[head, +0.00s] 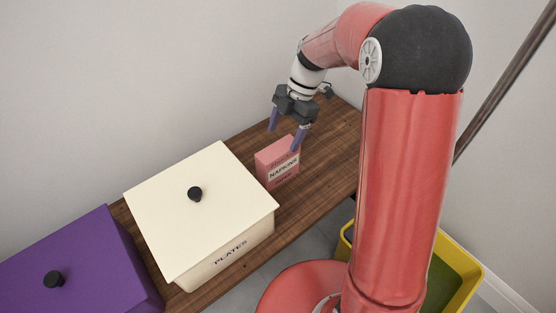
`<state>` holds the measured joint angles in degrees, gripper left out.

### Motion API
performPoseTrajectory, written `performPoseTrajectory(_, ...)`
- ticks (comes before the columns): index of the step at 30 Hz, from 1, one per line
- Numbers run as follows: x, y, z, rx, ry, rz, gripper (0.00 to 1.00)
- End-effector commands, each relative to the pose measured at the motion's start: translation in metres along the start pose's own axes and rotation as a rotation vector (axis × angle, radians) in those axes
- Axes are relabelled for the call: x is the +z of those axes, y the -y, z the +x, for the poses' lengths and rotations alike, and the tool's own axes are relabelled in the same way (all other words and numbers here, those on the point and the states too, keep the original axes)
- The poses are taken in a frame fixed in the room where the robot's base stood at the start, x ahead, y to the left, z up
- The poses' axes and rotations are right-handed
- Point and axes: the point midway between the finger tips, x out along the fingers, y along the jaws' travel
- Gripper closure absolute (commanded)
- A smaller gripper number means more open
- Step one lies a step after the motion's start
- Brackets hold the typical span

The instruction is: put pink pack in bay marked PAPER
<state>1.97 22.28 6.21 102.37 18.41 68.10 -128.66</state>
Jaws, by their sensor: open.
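The pink pack (277,163) is a small box labelled NAPKINS, standing upright on a dark wooden shelf top. My gripper (285,137) is open above and around the top of the pack, with one purple finger on the left behind it and the other near its upper right edge. Whether the fingers touch the pack I cannot tell. No bay marked PAPER can be made out in this view.
A cream lidded box marked PLATES (230,210) stands just left of the pack, with a purple lidded box (75,265) beyond it. A yellow bin (468,290) is at lower right, partly hidden by my arm. Bare wooden top (335,140) lies right of the pack.

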Motion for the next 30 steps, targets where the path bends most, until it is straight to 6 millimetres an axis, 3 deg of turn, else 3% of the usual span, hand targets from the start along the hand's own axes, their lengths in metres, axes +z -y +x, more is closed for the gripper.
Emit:
performPoseTrajectory(16, -0.006, 0.005, 0.069, -0.004, -0.001, -0.004, 0.29)
performPoseTrajectory(30, -0.005, 0.005, 0.076, -0.001, 0.001, -0.003, 0.29)
